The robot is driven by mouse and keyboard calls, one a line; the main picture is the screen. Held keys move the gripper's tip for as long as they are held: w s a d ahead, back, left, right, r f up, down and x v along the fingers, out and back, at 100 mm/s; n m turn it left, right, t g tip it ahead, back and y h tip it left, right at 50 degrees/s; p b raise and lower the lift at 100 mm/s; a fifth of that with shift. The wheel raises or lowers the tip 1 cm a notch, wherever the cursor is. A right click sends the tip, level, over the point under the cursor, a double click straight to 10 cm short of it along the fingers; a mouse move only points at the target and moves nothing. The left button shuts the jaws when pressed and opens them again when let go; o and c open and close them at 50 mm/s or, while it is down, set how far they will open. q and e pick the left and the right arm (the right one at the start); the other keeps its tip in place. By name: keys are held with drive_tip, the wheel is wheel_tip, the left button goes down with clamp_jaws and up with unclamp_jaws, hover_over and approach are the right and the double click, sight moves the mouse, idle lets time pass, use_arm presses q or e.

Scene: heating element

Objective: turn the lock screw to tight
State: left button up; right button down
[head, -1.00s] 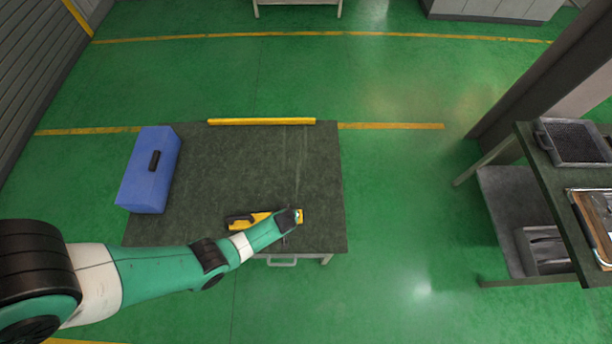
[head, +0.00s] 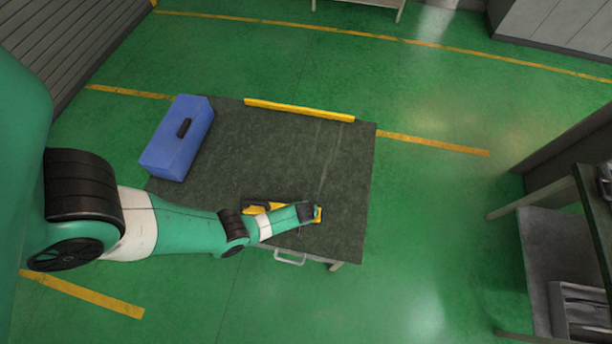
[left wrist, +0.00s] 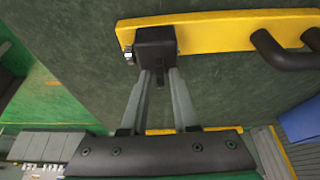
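A yellow plate (head: 251,209) with a dark handle lies near the front edge of the dark table. In the left wrist view the yellow plate (left wrist: 220,33) carries a black block (left wrist: 155,47) and a looped black handle (left wrist: 285,50). A small silver screw (left wrist: 129,56) sits at the block's left side; I cannot tell if it is the lock screw or how tight it is. My left gripper (left wrist: 160,82) is at the block, its fingers apart with a narrow dark piece between them; contact is unclear. In the head view my left gripper (head: 306,212) hides the plate's right part. My right gripper is out of view.
A blue box (head: 178,140) stands at the table's left side. A yellow strip (head: 298,110) runs along the far edge. The middle of the table (head: 280,150) is clear. Another bench with a lower shelf (head: 535,235) stands at the right.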

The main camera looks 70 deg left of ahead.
use_arm(q)
clamp_jaws()
drive_tip(key=shift+s+m, duration=0.1)
drive_tip(key=shift+m, duration=0.3)
drive_tip(key=m+t+h+p, duration=0.1)
drive_tip(key=m, duration=0.2)
drive_tip(key=shift+s, duration=0.1)
drive_tip(key=m+t+h, duration=0.1)
drive_tip(key=m, duration=0.3)
drive_tip(key=shift+a, duration=0.15)
drive_tip(key=m+h, duration=0.1)
drive_tip(key=m, duration=0.1)
drive_tip(key=shift+f+m+t+b, duration=0.15)
drive_tip(key=shift+m+t+b, duration=0.15)
drive_tip(key=shift+m+b, duration=0.1)
drive_tip(key=m+h+b, duration=0.1)
drive_tip(key=m, duration=0.2)
drive_tip(key=shift+a+m+h, duration=0.15)
drive_tip(key=shift+m+h, duration=0.15)
drive_tip(key=shift+m+h+b, duration=0.3)
drive_tip(key=shift+m, duration=0.5)
drive_tip(key=shift+a+m+h, duration=0.1)
drive_tip(key=shift+m+h, duration=0.3)
drive_tip(key=shift+m, duration=0.7)
